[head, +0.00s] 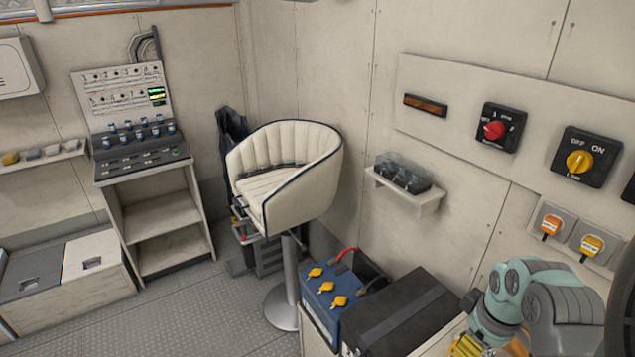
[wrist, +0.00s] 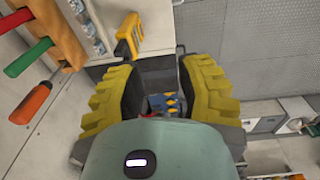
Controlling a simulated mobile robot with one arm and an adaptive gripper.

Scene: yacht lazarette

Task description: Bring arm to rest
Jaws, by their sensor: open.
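My gripper (head: 466,346) is at the lower right of the head view, with only part of its yellow fingers showing beside my teal and grey arm. In the wrist view my gripper (wrist: 160,92) has its two yellow ribbed fingers wide apart. Nothing is held between them. The blue battery with yellow caps (wrist: 168,104) shows through the gap, beyond the fingers. My arm is bent in the lower right corner of the head view, and its lower part is cut off by the frame.
A blue battery (head: 328,298) and a dark box (head: 400,312) stand left of my gripper. A wall shelf (head: 408,192) and switch panel (head: 455,95) are above. A white seat (head: 285,180) stands behind.

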